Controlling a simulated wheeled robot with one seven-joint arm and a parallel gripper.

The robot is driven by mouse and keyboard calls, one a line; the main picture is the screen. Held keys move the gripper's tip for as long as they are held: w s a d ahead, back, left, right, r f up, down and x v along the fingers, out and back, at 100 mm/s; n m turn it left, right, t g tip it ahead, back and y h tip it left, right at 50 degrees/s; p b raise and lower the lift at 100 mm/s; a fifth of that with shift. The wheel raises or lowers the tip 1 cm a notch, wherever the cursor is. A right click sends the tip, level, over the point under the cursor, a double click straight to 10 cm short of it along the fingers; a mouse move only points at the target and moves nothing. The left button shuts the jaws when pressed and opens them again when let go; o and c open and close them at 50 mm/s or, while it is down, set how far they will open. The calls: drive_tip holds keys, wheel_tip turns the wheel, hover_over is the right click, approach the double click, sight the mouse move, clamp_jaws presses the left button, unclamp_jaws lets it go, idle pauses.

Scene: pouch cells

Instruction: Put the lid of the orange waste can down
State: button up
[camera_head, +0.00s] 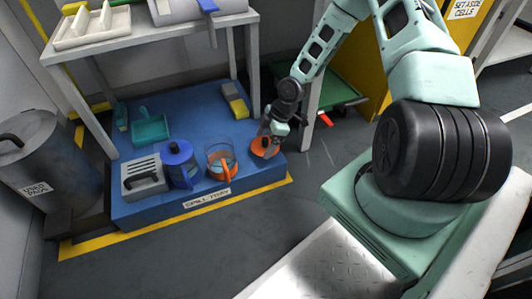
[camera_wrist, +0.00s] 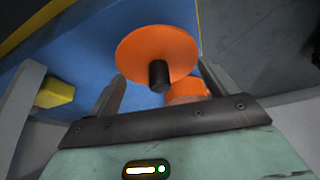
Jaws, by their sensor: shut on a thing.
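The orange lid (camera_head: 264,147), a round disc with a black knob, is at the right end of the blue spill tray, under my gripper (camera_head: 272,132). In the wrist view the lid (camera_wrist: 150,45) shows face-on, its knob (camera_wrist: 158,74) pointing toward my gripper (camera_wrist: 162,72). My gripper is shut on the lid; the contact itself is not clear. I cannot tell whether the lid touches the tray. Another orange piece (camera_wrist: 188,90) shows behind the knob, partly hidden by my gripper.
The blue spill tray (camera_head: 245,185) also holds a blue lidded can (camera_head: 179,165), a grey box (camera_head: 144,177), a teal dustpan (camera_head: 150,128) and a yellow-grey block (camera_head: 235,100). A table leg (camera_head: 253,75) rises behind my gripper. Bare tray lies behind the cans.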

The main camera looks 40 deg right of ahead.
sight(265, 148)
wheel_tip(265, 148, down, 4)
drive_tip(key=shift+r+b, duration=0.1)
drive_tip(key=shift+b, duration=1.15)
drive_tip(key=shift+r, duration=0.1)
drive_tip(key=o, duration=0.8)
